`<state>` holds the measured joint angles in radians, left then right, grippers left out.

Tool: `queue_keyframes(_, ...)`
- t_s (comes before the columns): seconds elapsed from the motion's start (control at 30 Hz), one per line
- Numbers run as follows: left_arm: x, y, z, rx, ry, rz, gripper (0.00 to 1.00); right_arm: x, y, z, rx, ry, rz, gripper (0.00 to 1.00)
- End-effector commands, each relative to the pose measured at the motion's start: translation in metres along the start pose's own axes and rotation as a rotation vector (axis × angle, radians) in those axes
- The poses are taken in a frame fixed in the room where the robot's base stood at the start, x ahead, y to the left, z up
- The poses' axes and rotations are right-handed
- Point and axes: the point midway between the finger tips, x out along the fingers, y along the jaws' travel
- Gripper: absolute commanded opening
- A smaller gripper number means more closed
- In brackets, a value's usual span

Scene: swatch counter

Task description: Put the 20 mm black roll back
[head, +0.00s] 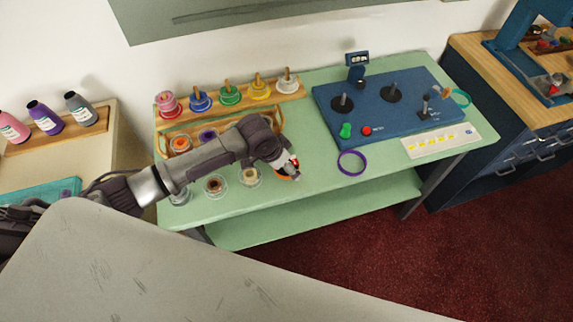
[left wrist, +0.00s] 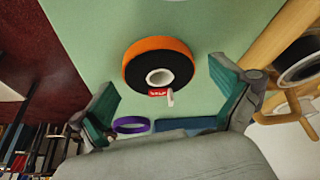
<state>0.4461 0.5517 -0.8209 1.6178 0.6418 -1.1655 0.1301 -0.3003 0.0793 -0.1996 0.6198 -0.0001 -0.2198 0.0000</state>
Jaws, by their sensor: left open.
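A roll with a black side face, orange outer edge and white core (left wrist: 140,78) lies on the green table between and beyond my left gripper's fingers (left wrist: 166,80). It has a red label with a white tab; I cannot read the label. In the head view my left gripper (head: 291,165) is low over the table and mostly covers this roll, leaving an orange edge (head: 286,178) visible. The gripper is open, with no contact visible. A dark roll (head: 215,190) stands in the front row left of the gripper. I cannot tell which roll is 20 mm. My right gripper is not in view.
A wooden rack (head: 295,93) of coloured spools is at the back. A basket (head: 160,143) holds rolls behind my arm. A cream roll (head: 250,181) sits close left of the gripper. A purple ring (head: 351,173) and a blue board (head: 350,128) are to the right.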

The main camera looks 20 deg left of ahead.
Motion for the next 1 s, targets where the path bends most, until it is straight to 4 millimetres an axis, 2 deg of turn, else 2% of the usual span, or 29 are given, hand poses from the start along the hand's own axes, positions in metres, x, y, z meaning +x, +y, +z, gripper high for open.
queue_keyframes(0.13, 0.000, 0.000, 0.000, 0.000, 0.000, 0.000, 0.98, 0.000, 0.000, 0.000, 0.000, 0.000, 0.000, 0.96)
queue_keyframes(0.5, -0.001, 0.000, 0.000, 0.000, 0.000, 0.000, 0.37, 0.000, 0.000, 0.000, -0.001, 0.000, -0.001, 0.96)
queue_keyframes(0.8, -0.002, 0.000, -0.001, 0.000, 0.002, 0.000, 0.36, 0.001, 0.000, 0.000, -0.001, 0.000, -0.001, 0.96)
queue_keyframes(1.0, -0.013, -0.001, -0.006, 0.001, 0.003, 0.000, 0.36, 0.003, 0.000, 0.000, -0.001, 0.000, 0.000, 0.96)
